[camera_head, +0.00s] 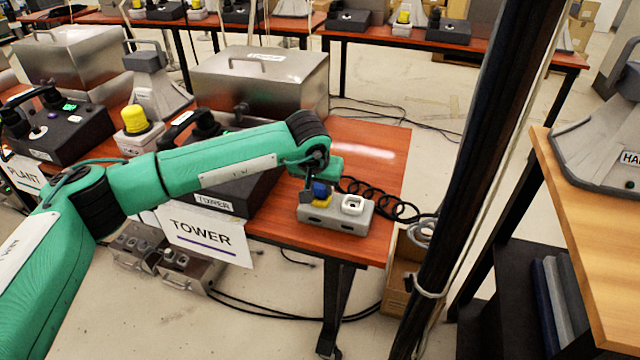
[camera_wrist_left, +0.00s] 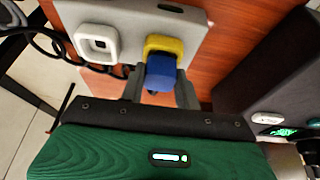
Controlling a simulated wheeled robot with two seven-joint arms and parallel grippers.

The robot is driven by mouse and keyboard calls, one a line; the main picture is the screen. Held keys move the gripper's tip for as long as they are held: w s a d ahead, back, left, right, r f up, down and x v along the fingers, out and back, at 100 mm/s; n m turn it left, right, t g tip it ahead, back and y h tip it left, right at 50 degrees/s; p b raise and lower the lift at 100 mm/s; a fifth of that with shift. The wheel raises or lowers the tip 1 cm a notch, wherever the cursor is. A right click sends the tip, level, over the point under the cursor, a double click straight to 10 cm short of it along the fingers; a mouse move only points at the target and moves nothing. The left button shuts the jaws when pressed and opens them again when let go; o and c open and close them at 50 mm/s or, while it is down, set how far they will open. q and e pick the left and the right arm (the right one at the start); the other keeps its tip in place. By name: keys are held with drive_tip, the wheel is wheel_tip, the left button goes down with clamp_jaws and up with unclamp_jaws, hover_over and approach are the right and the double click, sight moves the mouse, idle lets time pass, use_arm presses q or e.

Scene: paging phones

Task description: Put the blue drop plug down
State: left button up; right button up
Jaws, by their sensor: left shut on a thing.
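The blue drop plug (camera_wrist_left: 162,74) is between the fingers of my left gripper (camera_wrist_left: 160,88) in the left wrist view. It sits at a yellow-rimmed socket (camera_wrist_left: 165,45) on a grey socket box; I cannot tell how far it is seated. In the head view the blue plug (camera_head: 320,190) shows under my left gripper (camera_head: 314,192), above the left part of the grey socket box (camera_head: 335,218). A white-rimmed socket (camera_head: 353,204) on the box's right side is empty. My right gripper is in neither view.
The box stands near the right end of the red-brown table (camera_head: 385,150). A black coiled cord (camera_head: 380,200) runs behind it. A dark phone unit and a TOWER sign (camera_head: 203,236) are to its left. A dark post (camera_head: 480,150) stands to the right.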

use_arm(q)
drive_tip(key=shift+f, duration=0.1)
drive_tip(key=o, duration=1)
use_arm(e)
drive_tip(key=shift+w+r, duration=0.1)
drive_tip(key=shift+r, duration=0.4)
